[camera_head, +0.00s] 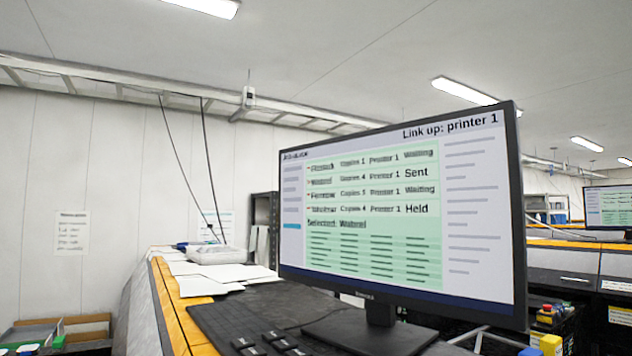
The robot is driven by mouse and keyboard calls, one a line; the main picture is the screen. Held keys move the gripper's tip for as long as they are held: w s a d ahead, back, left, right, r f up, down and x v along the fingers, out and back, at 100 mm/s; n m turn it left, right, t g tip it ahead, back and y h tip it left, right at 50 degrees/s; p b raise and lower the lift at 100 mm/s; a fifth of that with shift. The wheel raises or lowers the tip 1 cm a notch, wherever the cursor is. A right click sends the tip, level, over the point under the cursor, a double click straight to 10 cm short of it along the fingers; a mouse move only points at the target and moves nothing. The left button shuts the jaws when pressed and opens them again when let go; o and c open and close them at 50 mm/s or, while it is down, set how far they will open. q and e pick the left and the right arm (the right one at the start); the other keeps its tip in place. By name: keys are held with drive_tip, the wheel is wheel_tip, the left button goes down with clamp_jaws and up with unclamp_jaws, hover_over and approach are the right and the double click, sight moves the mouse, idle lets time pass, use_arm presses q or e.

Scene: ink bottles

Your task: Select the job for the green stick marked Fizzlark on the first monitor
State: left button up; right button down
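The nearest monitor (400,215) stands on a black desk, angled with its right side closer to me. Its screen reads "Link up: printer 1" and lists several job rows with copies and a status of Waiting, Sent or Held. The job names are blurred; the top one (321,167) begins with F, but I cannot read it surely. Below the rows is a line that looks like "Selected: Wabnel" (337,224). A second monitor (609,207) shows at the far right. I cannot make out a green stick marked Fizzlark. Neither gripper is in view.
A black keyboard (225,318) lies left of the monitor's stand, with several larger dark keys (270,342) nearer me. White papers (222,273) and a pale device (217,255) lie behind it. An orange-yellow desk edge (178,308) runs along the left. Coloured items (550,344) sit lower right.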

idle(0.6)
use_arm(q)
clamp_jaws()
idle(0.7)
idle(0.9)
